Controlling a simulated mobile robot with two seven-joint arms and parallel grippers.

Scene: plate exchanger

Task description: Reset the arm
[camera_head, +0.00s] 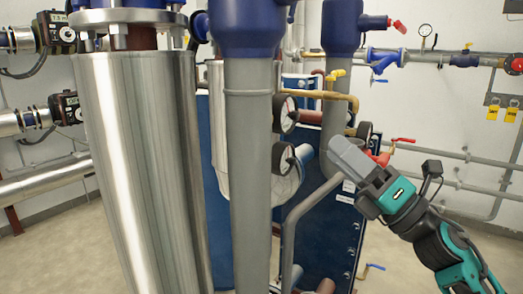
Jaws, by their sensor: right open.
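My right arm comes in from the lower right, dark with teal parts. Its gripper (345,155) points up and left, in front of the plate exchanger and its pipes. The grey fingers show edge-on and nothing is seen between them. The fingertips overlap a grey vertical pipe in the picture; I cannot tell whether they touch it. My left arm and gripper are not in view.
A large silver cylinder (140,170) and a thick grey pipe (248,180) stand close in front. The blue plate exchanger (335,235) is behind, with gauges (284,113) and a red-handled valve (403,140). Wall pipes run at right. Bare floor (490,240) shows at lower right.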

